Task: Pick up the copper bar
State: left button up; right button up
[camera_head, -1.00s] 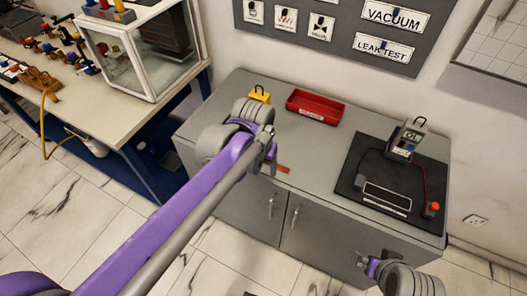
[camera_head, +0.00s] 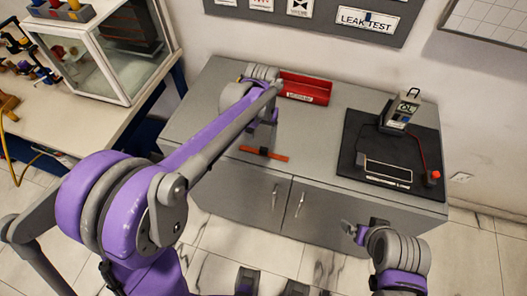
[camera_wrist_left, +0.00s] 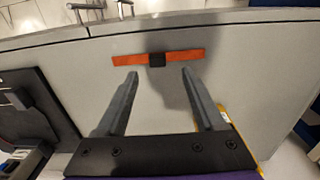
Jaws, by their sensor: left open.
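The copper bar (camera_head: 277,156) is a thin orange-red strip with a black block at its middle. It lies flat on the grey cabinet top near the front edge. In the left wrist view the bar (camera_wrist_left: 186,55) lies crosswise just beyond my fingertips. My left gripper (camera_wrist_left: 160,76) is open and empty, its two fingers pointing at the bar on either side of the black block. In the head view my left gripper (camera_head: 264,116) is over the cabinet, behind the bar and partly hidden by its arm. My right gripper (camera_head: 364,230) is in front of the cabinet, away from the bar.
A red tray (camera_head: 306,88) stands at the back of the cabinet top. A black mat (camera_head: 350,140) on the right bears a meter (camera_head: 401,109). The cabinet top between bar and mat is clear. A glass-sided case (camera_head: 100,60) stands on the left bench.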

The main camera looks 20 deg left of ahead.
aim_at(264, 149)
pick_arm(q)
jog(key=shift+w+d+f, duration=0.1)
jog(key=shift+f, duration=1.5)
jog(key=shift+d+f, duration=0.1)
jog(key=shift+f, duration=1.45)
grip_shut()
